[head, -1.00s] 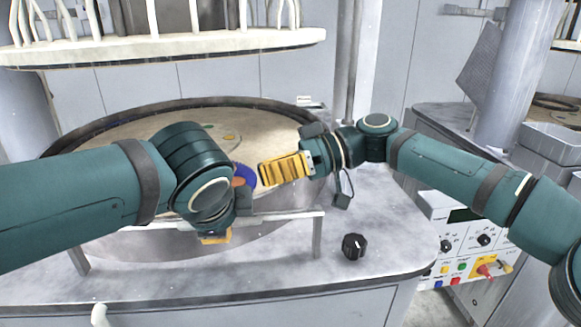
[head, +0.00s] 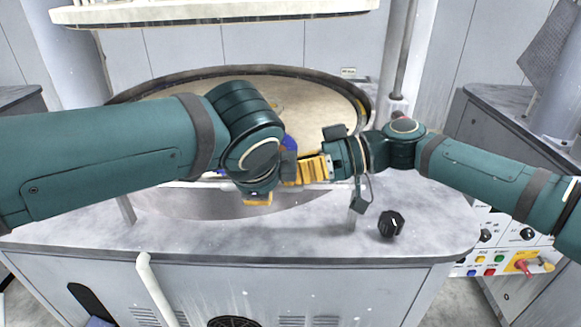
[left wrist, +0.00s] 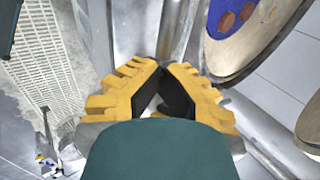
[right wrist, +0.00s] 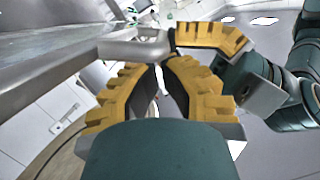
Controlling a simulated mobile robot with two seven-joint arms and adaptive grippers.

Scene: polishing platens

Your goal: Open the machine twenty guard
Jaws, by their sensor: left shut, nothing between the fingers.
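A round platen bowl (head: 335,90) with a dark rim sits in the grey machine top. A pale metal bar on short posts (head: 356,197) runs across the bowl's front; no label shows that it is the guard. My left gripper (head: 258,200) is shut and empty, pointing down at the bar's front side. In the left wrist view its yellow fingers (left wrist: 161,68) meet near grey metal. My right gripper (head: 288,171) points left beside it, close to the bar. Its fingers (right wrist: 166,62) look shut, with a grey metal piece just beyond their tips; contact is unclear. My left arm hides part of the bar.
A black knob (head: 391,224) stands on the machine top at right. A control panel (head: 500,262) with coloured buttons is at lower right. A pale round rack (head: 230,12) hangs above the bowl.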

